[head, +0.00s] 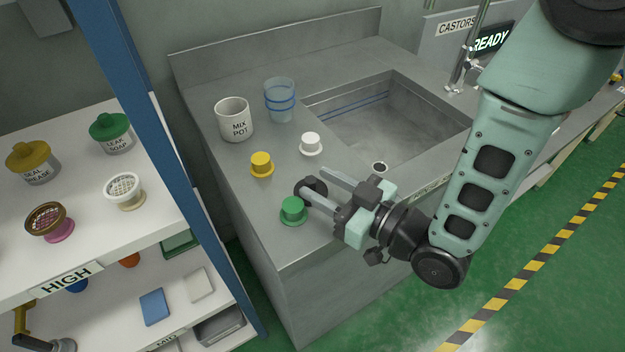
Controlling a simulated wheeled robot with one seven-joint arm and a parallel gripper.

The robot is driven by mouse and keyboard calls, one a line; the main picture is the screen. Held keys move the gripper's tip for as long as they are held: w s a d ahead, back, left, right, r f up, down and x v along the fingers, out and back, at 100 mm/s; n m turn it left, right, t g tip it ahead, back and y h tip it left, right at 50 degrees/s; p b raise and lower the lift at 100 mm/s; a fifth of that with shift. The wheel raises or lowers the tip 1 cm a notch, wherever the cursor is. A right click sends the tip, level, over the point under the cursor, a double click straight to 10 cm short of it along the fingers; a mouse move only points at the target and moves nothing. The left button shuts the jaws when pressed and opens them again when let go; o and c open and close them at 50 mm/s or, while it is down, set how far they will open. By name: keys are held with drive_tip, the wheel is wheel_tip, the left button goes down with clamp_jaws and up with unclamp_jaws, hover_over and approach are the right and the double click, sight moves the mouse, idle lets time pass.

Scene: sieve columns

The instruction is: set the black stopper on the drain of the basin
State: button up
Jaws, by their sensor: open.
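The black stopper (317,185) stands on the grey counter near its front left, partly hidden by my gripper. My gripper (312,181) is open, with its two fingers reaching left on either side of the stopper. I cannot tell whether they touch it. The basin (380,115) is sunk into the counter behind and to the right of my gripper.
A green stopper (293,211) stands close beside my fingertips. A yellow stopper (261,165), a white stopper (311,144), a MIX POT (234,119) and a clear blue-banded beaker (280,100) stand behind. A faucet (463,72) rises at the basin's far right. Shelves (160,210) stand left.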

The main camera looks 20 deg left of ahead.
drive_tip(key=v, duration=0.7)
drive_tip(key=shift+s+d+r, duration=0.1)
drive_tip(key=shift+d+r, duration=0.1)
drive_tip(key=shift+r, duration=0.05)
drive_tip(key=shift+f+p+v, duration=0.2)
drive_tip(key=shift+p+v, duration=0.65)
drive_tip(key=shift+p, duration=0.35)
